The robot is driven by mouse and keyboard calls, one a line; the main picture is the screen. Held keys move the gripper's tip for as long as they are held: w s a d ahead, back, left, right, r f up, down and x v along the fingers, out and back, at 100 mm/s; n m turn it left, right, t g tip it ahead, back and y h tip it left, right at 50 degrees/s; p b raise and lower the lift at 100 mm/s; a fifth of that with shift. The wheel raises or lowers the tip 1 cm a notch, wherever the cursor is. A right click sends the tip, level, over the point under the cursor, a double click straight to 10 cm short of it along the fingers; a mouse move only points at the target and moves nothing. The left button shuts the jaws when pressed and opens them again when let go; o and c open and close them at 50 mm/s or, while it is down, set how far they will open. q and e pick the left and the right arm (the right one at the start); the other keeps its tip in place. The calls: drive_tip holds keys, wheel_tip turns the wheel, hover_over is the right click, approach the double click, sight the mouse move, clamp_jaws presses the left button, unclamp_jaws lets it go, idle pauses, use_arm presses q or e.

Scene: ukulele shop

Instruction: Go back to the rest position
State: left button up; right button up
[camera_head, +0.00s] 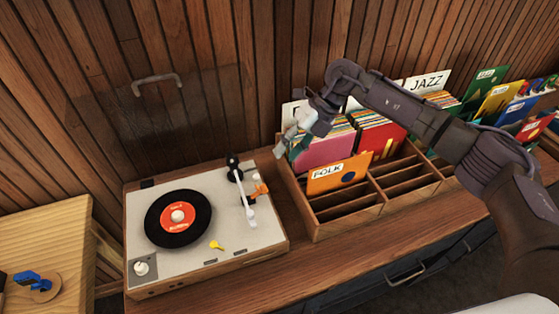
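My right arm reaches in from the right above the record crate. Its gripper (284,146) hangs over the crate's left back corner, by the record sleeves there. The fingers are small and seen at an angle, so whether they are open or shut is unclear. No held object can be made out. My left gripper is not in view.
A turntable (140,220) with a black record (160,225) stands left of the wooden divided crate (345,228). A yellow key (217,245) lies on the turntable. A FOLK card (338,176) stands in the crate. A blue tape dispenser (35,282) sits far left.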

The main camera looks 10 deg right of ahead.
drive_tip(key=shift+d+r, duration=0.15)
drive_tip(key=shift+r, duration=0.05)
idle(0.4)
